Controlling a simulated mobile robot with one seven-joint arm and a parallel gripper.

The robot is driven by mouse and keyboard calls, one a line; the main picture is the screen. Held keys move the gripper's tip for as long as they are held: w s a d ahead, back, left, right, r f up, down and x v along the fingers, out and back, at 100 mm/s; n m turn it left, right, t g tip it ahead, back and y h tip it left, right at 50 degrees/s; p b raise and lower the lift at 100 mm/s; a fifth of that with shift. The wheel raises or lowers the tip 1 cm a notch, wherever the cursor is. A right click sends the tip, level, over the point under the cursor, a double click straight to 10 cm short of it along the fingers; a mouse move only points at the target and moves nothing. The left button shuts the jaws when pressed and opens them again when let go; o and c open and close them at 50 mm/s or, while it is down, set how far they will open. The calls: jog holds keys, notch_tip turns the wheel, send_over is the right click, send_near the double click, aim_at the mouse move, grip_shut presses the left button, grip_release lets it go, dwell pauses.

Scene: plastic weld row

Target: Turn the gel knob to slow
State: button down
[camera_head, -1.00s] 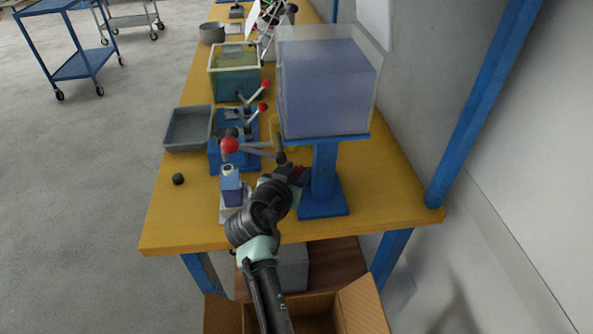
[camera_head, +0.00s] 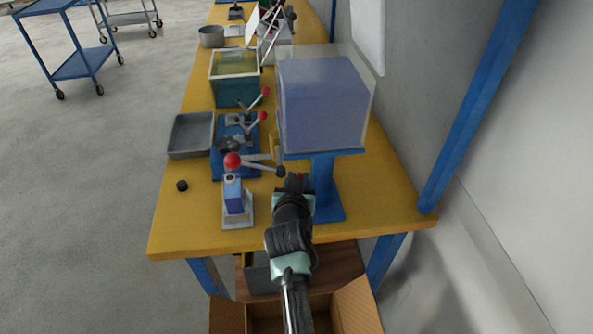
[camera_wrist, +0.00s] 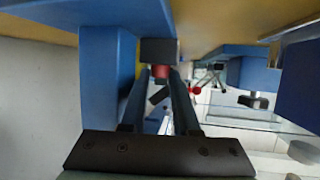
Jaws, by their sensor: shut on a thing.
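The gel knob looks to be the small red piece (camera_wrist: 160,72) under a dark block (camera_wrist: 158,50) in the wrist view. It lies between the tips of my gripper (camera_wrist: 161,78), which is shut on it. In the head view my gripper (camera_head: 297,182) is low beside the blue stand (camera_head: 325,185), under the tank of purple gel (camera_head: 325,105). There the knob shows only as a red speck, mostly hidden by my wrist. I cannot read any slow mark or the knob's setting.
A blue bottle (camera_head: 234,195) stands on a pale plate left of my gripper. A blue clamp fixture (camera_head: 228,165), grey tray (camera_head: 191,135) and green tank (camera_head: 235,80) stand further back. A black cap (camera_head: 182,186) lies at left.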

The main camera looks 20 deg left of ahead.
dwell(0.3)
jog(key=c, duration=0.9)
grip_release()
jog(key=shift+f+b, duration=0.1)
jog(key=shift+b, duration=0.2)
